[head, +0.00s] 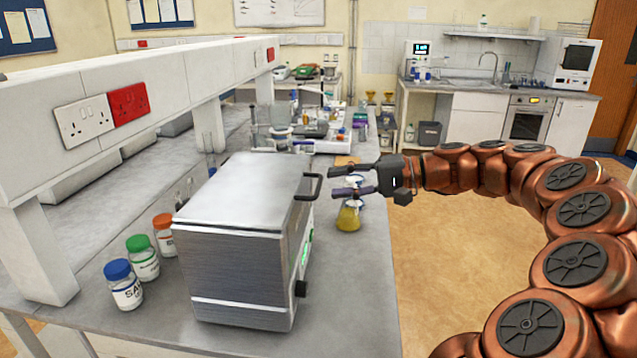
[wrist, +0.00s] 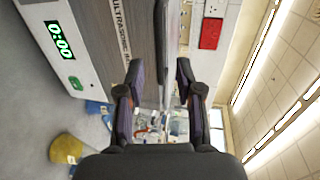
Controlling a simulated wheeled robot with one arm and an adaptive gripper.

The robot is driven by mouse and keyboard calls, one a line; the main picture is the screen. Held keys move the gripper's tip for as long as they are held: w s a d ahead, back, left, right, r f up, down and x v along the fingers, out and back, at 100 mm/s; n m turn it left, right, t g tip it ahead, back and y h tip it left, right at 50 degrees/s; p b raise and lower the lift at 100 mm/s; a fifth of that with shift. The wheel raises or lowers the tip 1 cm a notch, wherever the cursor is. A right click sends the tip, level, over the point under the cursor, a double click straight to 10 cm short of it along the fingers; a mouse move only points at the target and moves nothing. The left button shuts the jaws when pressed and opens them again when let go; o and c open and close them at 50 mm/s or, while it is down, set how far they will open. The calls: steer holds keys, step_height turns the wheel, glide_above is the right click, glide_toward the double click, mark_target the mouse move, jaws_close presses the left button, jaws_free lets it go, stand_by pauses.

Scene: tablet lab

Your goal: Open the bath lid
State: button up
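The ultrasonic bath (head: 240,268), a brushed-metal box, stands on the grey bench. Its flat lid (head: 240,187) lies level and closed on top, with a dark bar handle (head: 316,180) at its right edge. My gripper (head: 332,182) is open, just right of the handle and at about its height, fingers pointing left. In the wrist view the bath front (wrist: 100,35) appears sideways with a green 0:00 display (wrist: 59,40). The open fingers (wrist: 158,68) show with a dark bar, likely the handle (wrist: 160,45), ahead between them. I see no contact.
A flask of yellow liquid (head: 348,217) stands on the bench below my gripper. Capped jars, blue (head: 122,287), green (head: 143,260) and orange (head: 164,235), stand left of the bath. A white shelf with sockets (head: 85,120) runs above the bench's left side. Glassware stands behind.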

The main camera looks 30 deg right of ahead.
mark_target(319, 183)
steer(key=x, duration=0.5)
steer(key=shift+p, duration=0.4)
steer(key=shift+d, duration=0.1)
steer(key=shift+c, duration=0.4)
jaws_close()
